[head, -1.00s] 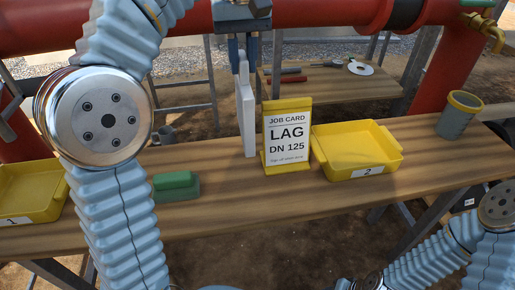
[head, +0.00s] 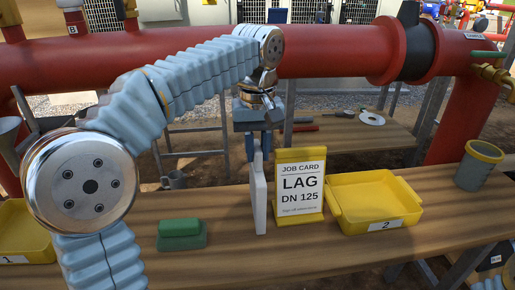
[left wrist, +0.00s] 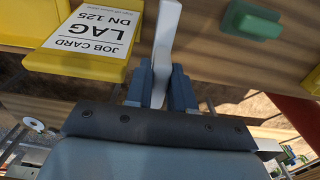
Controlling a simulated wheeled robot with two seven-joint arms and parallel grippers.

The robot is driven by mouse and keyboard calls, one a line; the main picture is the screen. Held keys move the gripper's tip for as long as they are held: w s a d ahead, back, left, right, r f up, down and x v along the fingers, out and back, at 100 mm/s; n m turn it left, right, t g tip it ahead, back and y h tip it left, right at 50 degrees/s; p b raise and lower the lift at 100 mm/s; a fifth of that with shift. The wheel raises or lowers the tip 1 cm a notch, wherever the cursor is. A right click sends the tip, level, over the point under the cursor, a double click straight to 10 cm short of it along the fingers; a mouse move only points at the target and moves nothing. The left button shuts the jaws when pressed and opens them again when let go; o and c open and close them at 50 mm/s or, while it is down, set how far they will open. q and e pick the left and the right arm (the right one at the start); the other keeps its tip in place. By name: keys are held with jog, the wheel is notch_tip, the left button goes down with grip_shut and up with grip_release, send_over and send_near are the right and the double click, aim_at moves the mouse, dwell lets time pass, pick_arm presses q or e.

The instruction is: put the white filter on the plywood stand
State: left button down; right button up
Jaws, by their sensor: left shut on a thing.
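The white filter (head: 260,200) is a thin white panel, held upright on edge just left of the job card. My left gripper (head: 259,148) is shut on its upper part from above. In the left wrist view the filter (left wrist: 166,45) shows edge-on between the two fingers of my left gripper (left wrist: 160,88). Its lower edge is at or just above the wooden bench; I cannot tell if it touches. I cannot make out a plywood stand for certain. My right gripper is out of view.
The job card (head: 299,188) in its yellow holder stands close beside the filter on the bench (head: 330,265). A green block (head: 180,228) lies to the left. Yellow tray 2 (head: 383,226) and a grey cup (head: 478,168) are right. A low wooden table (head: 360,140) with tools stands behind.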

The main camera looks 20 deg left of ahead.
pick_arm(q)
jog(key=c, duration=1)
grip_release()
jog(key=shift+f, duration=0.1)
jog(key=shift+o, duration=0.2)
